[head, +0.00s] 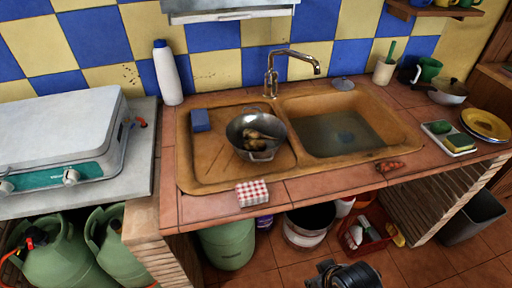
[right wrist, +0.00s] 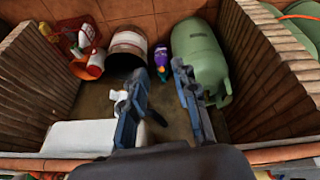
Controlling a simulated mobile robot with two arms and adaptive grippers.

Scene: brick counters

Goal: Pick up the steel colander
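The steel colander (head: 238,127) is a round grey metal bowl on the drainboard side of the sink, left of the basin. Brown, potato-like items (head: 258,134) lie in it. My right gripper (right wrist: 165,90) shows in the right wrist view with its two fingers spread apart and nothing between them. It faces the space under the counter. In the head view a dark part of my arm (head: 343,274) shows at the bottom, in front of the counter and well away from the colander. My left gripper is not in view.
The faucet (head: 272,75) rises behind. Under the counter are a green gas cylinder (right wrist: 199,55) and a bucket (right wrist: 129,47).

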